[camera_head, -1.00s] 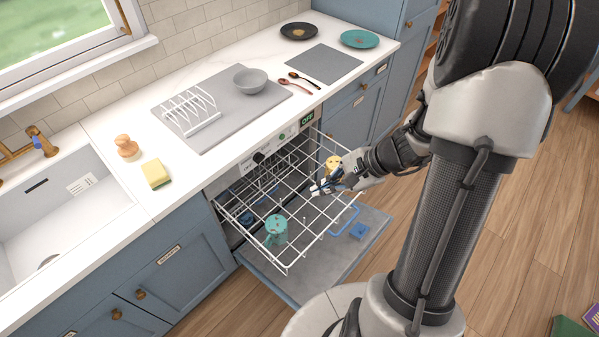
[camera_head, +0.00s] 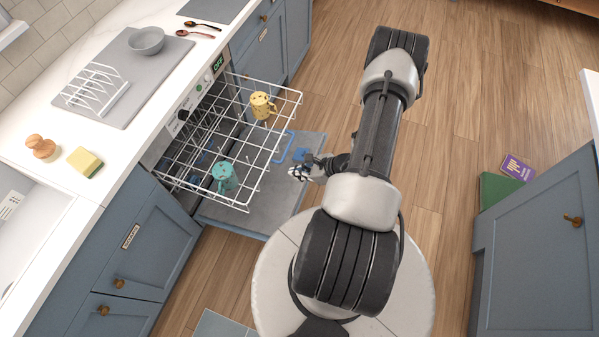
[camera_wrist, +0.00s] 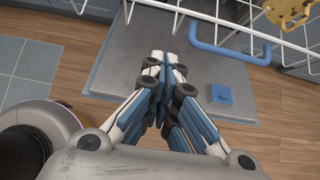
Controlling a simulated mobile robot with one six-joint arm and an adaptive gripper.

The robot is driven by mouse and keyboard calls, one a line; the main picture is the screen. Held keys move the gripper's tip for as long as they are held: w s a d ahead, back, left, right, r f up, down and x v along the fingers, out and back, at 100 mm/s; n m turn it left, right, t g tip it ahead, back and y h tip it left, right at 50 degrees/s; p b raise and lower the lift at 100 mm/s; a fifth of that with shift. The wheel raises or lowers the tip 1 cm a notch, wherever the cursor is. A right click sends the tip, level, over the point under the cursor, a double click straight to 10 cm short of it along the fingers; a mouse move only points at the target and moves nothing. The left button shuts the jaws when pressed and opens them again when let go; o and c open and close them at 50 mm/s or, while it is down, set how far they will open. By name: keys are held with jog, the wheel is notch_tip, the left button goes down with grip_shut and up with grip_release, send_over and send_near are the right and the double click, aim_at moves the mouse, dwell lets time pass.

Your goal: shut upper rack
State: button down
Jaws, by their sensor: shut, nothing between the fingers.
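The white wire upper rack (camera_head: 243,205) is pulled out of the dishwasher over its lowered door (camera_head: 273,208). A teal mug (camera_head: 223,177) and a yellow mug (camera_head: 262,106) stand in it. A blue handle (camera_head: 285,146) shows by the rack's front side, and it is large in the wrist view (camera_wrist: 229,50). My gripper (camera_head: 298,170) is in front of the rack, apart from it. In the wrist view my gripper (camera_wrist: 166,62) is shut and empty, with the door below and the handle ahead to the right.
A blue block (camera_head: 300,154) lies on the open door. The counter holds a grey bowl (camera_head: 146,41), a white dish rack (camera_head: 92,92), a sponge (camera_head: 85,162) and a wooden knob-topped brush (camera_head: 41,147).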

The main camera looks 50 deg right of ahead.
aim_at(267, 173)
jog(key=w+a+f, duration=0.1)
jog(key=w, duration=0.1)
jog(key=w+a+f+b, duration=0.1)
jog(key=w, duration=0.2)
jog(key=w+a+f, duration=0.1)
jog(key=w+f, duration=0.1)
jog(key=shift+w+a+b, duration=0.1)
jog(key=shift+w+b, duration=0.2)
jog(key=shift+b, duration=0.1)
